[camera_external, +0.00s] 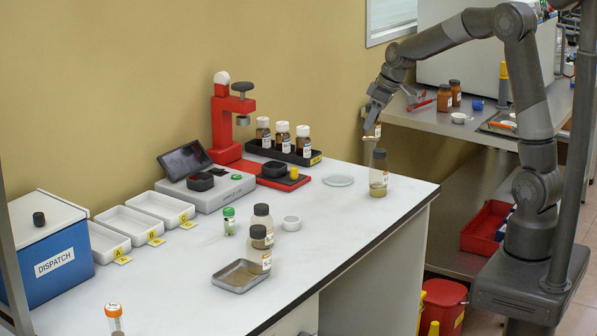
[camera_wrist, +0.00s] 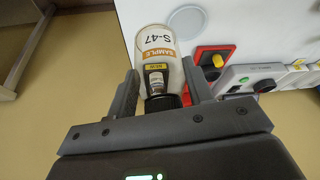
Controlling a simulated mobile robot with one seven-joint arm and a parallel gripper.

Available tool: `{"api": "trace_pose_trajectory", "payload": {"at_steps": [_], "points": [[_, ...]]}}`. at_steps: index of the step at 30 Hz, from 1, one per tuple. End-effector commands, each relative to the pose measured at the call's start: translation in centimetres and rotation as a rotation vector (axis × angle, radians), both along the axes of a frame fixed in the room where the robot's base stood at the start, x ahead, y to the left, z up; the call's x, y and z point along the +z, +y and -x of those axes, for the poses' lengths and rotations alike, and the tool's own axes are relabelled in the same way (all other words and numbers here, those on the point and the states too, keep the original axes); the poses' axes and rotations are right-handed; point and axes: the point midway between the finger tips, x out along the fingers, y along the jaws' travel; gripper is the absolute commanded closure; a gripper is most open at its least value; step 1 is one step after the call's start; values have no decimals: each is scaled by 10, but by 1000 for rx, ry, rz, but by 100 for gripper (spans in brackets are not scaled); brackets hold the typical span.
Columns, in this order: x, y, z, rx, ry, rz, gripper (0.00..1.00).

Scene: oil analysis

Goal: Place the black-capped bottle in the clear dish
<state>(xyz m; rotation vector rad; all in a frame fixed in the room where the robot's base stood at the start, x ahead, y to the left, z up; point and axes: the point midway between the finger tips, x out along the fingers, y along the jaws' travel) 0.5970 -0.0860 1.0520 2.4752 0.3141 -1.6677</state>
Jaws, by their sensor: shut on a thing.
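The black-capped bottle (camera_external: 378,177) is upright at the right end of the white table, with an orange-and-white label and amber liquid low inside. In the wrist view the bottle (camera_wrist: 155,40) reads S-47, and its black cap lies between my fingers. My gripper (camera_external: 374,138) is shut on it from above; it also shows in the wrist view (camera_wrist: 160,68). I cannot tell whether the bottle's base touches the table. The clear dish (camera_external: 338,180), a shallow empty disc, lies left of the bottle; it also shows in the wrist view (camera_wrist: 187,20).
A red stand (camera_external: 222,125) and a black rack (camera_external: 305,158) of white-capped bottles stand behind the dish.

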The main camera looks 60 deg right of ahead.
Motion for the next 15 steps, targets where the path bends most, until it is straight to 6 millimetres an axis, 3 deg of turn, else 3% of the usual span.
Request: {"api": "trace_pose_trajectory", "payload": {"at_steps": [3, 7, 15], "points": [[2, -18, 1, 4, -5, -1, 79], [-1, -19, -2, 10, -7, -2, 79], [-35, 30, -31, 16, -5, -1, 79]]}}
